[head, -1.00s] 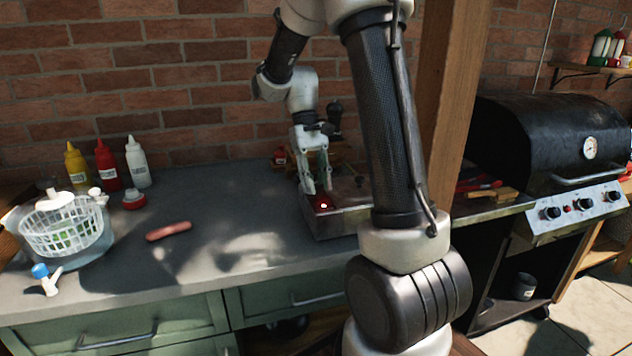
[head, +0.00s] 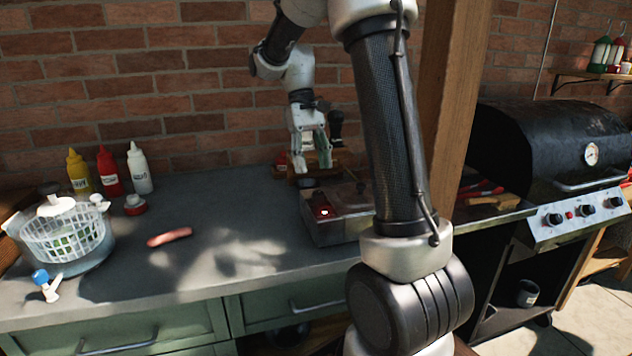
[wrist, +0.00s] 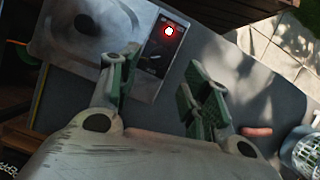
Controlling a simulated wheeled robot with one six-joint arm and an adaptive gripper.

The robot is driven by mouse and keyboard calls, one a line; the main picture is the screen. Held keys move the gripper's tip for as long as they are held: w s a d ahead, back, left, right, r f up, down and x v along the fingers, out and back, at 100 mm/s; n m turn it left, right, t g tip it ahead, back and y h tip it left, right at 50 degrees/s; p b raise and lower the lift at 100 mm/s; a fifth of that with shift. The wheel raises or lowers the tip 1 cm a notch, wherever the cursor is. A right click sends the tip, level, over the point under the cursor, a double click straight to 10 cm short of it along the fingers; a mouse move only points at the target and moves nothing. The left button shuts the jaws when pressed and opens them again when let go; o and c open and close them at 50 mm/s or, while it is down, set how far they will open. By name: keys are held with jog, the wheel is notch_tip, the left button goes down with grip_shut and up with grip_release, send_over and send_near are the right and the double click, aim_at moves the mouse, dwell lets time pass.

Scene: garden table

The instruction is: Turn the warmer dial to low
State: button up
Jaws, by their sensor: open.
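The warmer (head: 340,227) is a low metal box on the counter, partly hidden behind my arm. Its red-lit round dial (head: 324,212) shows on the left part of its top. In the wrist view the dial (wrist: 168,31) glows red with a pale centre, at one end of a dark panel (wrist: 155,57) beside the metal lid. My gripper (head: 306,168) is open and empty, above and behind the warmer's left end, apart from the dial. In the wrist view its two green-padded fingers (wrist: 163,83) stand wide apart. The dial's setting marks are too small to read.
A sausage (head: 169,237) lies on the counter left of the warmer. A white basket (head: 62,232), a blue-capped item (head: 41,276) and sauce bottles (head: 108,172) stand farther left. A wooden post (head: 455,110) and black grill (head: 545,145) are right.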

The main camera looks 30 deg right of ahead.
jog(key=v, duration=0.5)
jog(key=shift+r, duration=0.2)
notch_tip(320, 180, down, 4)
jog(key=t, duration=0.1)
jog(key=s+a+r+t, duration=0.1)
jog(key=s+t, duration=0.3)
jog(key=s, duration=0.6)
jog(key=s+a+r+n+t, duration=0.1)
jog(key=s+a+t, duration=0.1)
jog(key=s, duration=0.9)
jog(key=shift+s+a+r+t+h, duration=0.2)
jog(key=shift+s+a+t+h, duration=0.15)
jog(key=shift+t, duration=0.55)
